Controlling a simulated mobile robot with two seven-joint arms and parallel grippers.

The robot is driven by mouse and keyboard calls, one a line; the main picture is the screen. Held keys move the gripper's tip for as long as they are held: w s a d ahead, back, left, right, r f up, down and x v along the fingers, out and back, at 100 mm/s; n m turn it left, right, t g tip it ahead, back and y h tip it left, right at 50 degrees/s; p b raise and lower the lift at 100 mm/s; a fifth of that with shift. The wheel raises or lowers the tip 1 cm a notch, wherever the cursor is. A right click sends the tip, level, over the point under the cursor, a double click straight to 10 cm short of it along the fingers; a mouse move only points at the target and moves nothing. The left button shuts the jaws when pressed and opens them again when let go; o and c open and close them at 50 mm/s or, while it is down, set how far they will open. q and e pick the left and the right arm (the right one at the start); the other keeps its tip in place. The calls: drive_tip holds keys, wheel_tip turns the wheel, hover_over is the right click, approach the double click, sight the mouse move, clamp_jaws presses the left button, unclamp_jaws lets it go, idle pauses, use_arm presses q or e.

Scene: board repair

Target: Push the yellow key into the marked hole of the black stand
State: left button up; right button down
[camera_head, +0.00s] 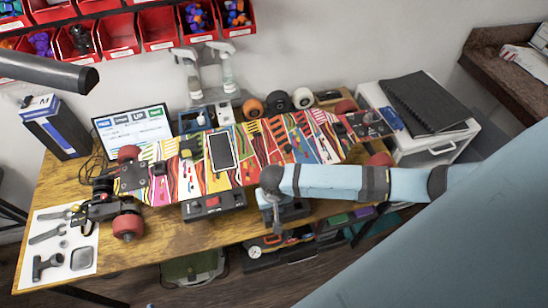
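I cannot make out a yellow key; it is hidden or too small to tell. Two dark stands show under the front edge of a colourful striped skateboard (262,150). The left dark stand (212,205) has a small red part on its front. The right dark stand (291,212) is partly covered by my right arm. I cannot see a marked hole. My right gripper (275,218) hangs down at the board's front edge, in front of the right stand. Its fingers are too small to read. My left gripper is not in view.
A white sheet with tools (65,245) lies at the table's left. A laptop (133,132), spray bottles (225,70) and loose wheels (278,102) stand behind the board. A white case (435,140) is at right. Bare wood (185,232) shows at the front.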

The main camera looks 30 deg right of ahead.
drive_tip(key=shift+f, duration=0.3)
drive_tip(key=shift+f, duration=0.15)
idle(0.3)
drive_tip(key=c, duration=0.8)
unclamp_jaws()
drive_tip(key=shift+c, duration=0.2)
drive_tip(key=shift+o, duration=1.4)
